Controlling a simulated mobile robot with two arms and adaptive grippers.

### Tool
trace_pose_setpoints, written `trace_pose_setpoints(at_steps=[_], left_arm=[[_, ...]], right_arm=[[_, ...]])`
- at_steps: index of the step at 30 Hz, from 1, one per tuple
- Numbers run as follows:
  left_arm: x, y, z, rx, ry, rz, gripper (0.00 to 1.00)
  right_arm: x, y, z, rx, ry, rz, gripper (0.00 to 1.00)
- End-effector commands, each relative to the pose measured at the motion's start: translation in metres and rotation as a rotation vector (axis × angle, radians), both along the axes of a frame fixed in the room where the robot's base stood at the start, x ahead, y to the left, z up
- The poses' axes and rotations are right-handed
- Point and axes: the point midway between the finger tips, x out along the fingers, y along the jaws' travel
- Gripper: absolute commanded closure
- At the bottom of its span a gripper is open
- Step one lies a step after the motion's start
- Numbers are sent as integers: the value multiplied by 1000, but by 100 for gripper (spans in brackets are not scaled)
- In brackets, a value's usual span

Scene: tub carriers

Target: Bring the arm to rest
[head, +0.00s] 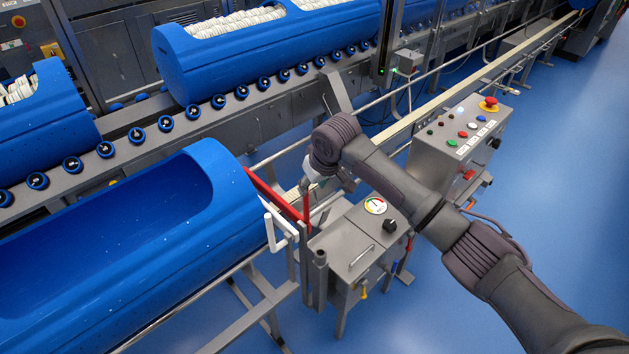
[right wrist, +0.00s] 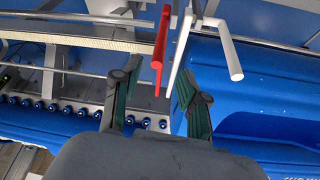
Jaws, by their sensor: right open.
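My right arm reaches in from the lower right of the head view. Its right gripper (head: 306,187) is at the red bar (head: 277,195), partly hidden behind my own wrist. In the right wrist view the two dark green-padded fingers (right wrist: 156,94) are apart. The red bar (right wrist: 160,45) shows beyond and between them in the picture, with nothing gripped. I cannot tell whether the fingers touch the bar. A white bar (right wrist: 182,40) and a white handle (right wrist: 229,50) are beside it. My left gripper is in neither view.
An empty blue tub (head: 225,190) lies left of the red bar. White-filled blue tubs (head: 262,45) stand on the roller conveyor (head: 165,124) behind. A grey box with a gauge (head: 355,235) is close under my wrist. A button panel (head: 463,135) stands right. Blue floor is open at far right.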

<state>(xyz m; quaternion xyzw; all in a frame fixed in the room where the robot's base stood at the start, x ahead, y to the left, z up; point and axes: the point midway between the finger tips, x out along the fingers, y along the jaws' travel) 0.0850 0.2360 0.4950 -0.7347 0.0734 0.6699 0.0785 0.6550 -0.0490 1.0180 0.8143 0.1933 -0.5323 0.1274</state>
Motion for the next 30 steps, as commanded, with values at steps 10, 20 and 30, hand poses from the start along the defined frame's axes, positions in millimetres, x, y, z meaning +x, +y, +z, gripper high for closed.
trace_pose_setpoints(at_steps=[10,20,30], left_arm=[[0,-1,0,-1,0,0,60],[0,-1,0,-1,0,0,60],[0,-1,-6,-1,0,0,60]], right_arm=[[-6,-3,16,0,0,0,57],[-6,-3,15,0,0,0,57],[-24,-32,-136,79,47,-122,57]])
